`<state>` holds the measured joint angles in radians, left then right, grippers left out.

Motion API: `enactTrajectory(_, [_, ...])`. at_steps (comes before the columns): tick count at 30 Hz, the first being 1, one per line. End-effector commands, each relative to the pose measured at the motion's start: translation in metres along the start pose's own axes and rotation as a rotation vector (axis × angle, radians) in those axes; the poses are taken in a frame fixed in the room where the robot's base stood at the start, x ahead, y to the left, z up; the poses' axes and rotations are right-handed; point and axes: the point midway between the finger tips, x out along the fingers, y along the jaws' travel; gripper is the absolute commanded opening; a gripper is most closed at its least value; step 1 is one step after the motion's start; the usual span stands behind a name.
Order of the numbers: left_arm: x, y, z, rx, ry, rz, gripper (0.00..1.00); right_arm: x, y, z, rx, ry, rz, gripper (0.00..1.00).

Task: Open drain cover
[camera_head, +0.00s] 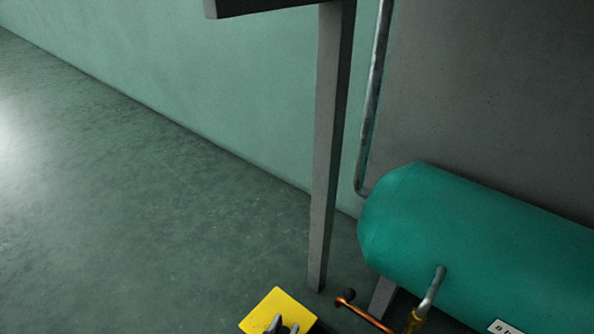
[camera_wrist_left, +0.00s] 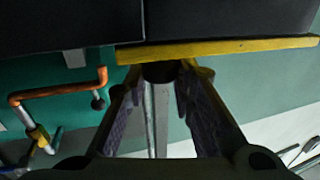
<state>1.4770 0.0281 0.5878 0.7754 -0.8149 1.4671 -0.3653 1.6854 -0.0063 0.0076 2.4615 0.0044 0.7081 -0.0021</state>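The yellow square cover plate (camera_head: 262,312) is at the bottom edge of the head view. In the left wrist view it shows nearly edge-on as a yellow strip (camera_wrist_left: 250,46) along a dark box. My left gripper (camera_head: 282,325) is at the plate in the head view, partly cut off by the frame. In the left wrist view my left gripper (camera_wrist_left: 163,75) has its fingers apart, with tips close to the strip. A dark rounded piece (camera_wrist_left: 160,70) fills the space between the tips. Whether they press on it is unclear. My right gripper is not in view.
A copper-coloured pipe handle (camera_head: 362,313) with a brass fitting (camera_head: 415,320) is close to the plate's right. A teal tank (camera_head: 480,250) lies beyond it. A grey post (camera_head: 328,160) stands behind. The floor (camera_head: 130,220) at left is clear.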

Motion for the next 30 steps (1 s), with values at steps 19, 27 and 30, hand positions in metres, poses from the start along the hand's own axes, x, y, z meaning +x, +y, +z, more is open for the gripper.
enactTrajectory(19, [-0.047,0.002,0.0,-0.001,-0.001,0.004,0.44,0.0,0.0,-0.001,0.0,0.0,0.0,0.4])
enactTrajectory(27, [-0.108,0.002,-0.003,0.001,0.006,0.003,0.44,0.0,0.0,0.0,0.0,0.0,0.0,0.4])
enactTrajectory(30, [-0.117,0.002,-0.004,0.002,0.008,0.003,0.44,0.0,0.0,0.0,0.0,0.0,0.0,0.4])
